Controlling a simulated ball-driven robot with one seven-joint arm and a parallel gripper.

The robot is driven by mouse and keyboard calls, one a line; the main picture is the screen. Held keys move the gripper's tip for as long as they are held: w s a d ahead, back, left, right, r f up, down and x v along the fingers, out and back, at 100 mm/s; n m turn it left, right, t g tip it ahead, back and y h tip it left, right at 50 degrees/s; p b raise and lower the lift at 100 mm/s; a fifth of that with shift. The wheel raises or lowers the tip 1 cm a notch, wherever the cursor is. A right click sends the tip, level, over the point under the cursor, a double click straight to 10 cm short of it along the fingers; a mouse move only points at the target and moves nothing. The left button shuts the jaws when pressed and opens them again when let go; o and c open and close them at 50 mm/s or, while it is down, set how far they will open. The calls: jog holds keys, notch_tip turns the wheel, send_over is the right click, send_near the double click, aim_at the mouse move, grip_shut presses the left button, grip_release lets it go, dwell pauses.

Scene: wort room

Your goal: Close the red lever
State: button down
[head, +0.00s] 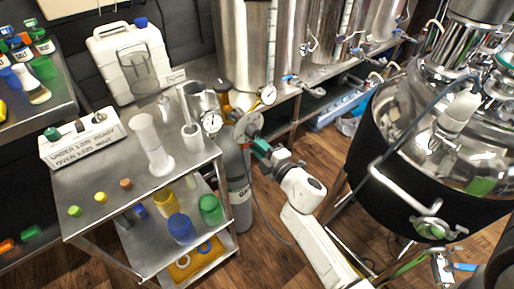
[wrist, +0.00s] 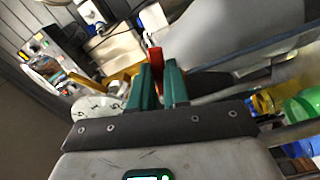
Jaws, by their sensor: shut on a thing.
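The red lever (wrist: 155,57) shows as a short red piece between the two green fingers of my gripper (wrist: 158,78) in the wrist view. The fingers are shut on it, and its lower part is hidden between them. In the head view my gripper (head: 261,148) is near the top of the grey gas cylinder (head: 240,195), right of the steel cart. I cannot make out the red lever in the head view.
A steel cart (head: 110,190) stands left, with coloured caps and white cylinders on top and coloured jars below. Dial gauges (head: 267,95) sit near my gripper, by the big steel tanks (head: 245,45). A black-jacketed vessel (head: 420,180) stands right. Wooden floor shows between.

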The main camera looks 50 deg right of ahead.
jog(key=shift+r+n, duration=0.2)
jog(key=shift+n, duration=0.55)
jog(key=shift+r+n, duration=0.15)
jog(key=shift+n, duration=0.6)
jog(key=c, duration=1.1)
grip_release()
jog(key=shift+r, duration=0.1)
